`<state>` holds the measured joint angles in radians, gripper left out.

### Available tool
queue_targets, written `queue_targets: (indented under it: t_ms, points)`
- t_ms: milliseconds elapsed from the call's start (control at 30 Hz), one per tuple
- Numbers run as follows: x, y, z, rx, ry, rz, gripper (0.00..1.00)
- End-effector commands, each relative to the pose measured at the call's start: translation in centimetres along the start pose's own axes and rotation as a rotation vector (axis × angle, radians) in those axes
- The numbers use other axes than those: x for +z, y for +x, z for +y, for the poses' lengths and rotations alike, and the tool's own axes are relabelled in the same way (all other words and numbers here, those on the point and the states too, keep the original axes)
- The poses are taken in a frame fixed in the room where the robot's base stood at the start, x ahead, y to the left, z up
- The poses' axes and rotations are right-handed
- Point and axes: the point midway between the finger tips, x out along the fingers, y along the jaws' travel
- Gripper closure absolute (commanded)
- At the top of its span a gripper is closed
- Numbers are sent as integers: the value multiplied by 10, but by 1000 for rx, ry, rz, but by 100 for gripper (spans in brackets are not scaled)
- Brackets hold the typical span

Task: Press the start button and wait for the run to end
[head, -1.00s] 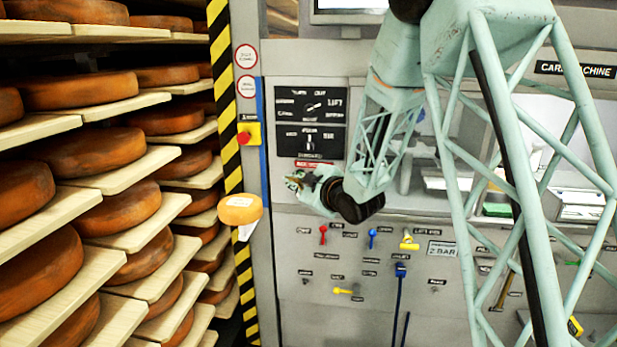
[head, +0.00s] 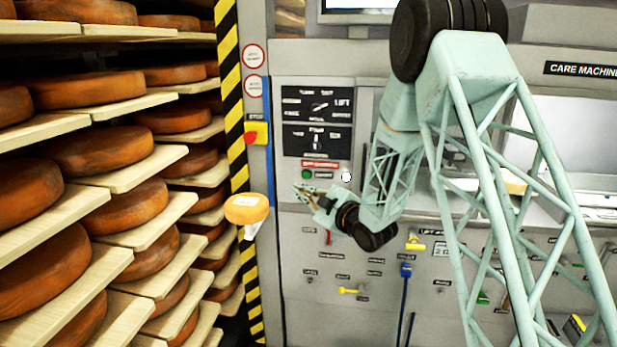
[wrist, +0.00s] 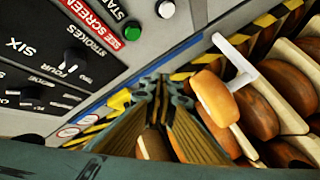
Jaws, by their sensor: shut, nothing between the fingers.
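The green start button (head: 307,174) sits on the grey control panel, below a red label strip. In the wrist view the green button (wrist: 132,31) is beside lettering that reads "STAR", cut off, and a red "SEE SCREEN" label. My gripper (head: 304,191) is shut and empty, just below the green button in the head view, apart from it as far as I can tell. In the wrist view the closed fingers (wrist: 162,88) point away from the panel's buttons. The screen (head: 355,6) is cut off at the top, so its content cannot be read.
A white round button (head: 346,177) is right of the green one. Black dial plates (head: 318,104) are above. A red emergency stop (head: 251,138) and a small cheese (head: 246,208) on a white bracket are left of the panel. Shelves of cheese wheels fill the left.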

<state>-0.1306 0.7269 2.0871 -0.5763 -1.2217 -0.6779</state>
Motion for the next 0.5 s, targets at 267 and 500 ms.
queue_targets:
  t_ms: [267, 500]
  points:
    - [0, 0, 0, 0, 0, -1, 100]
    - [2, 3, 4, 0, 0, -1, 100]
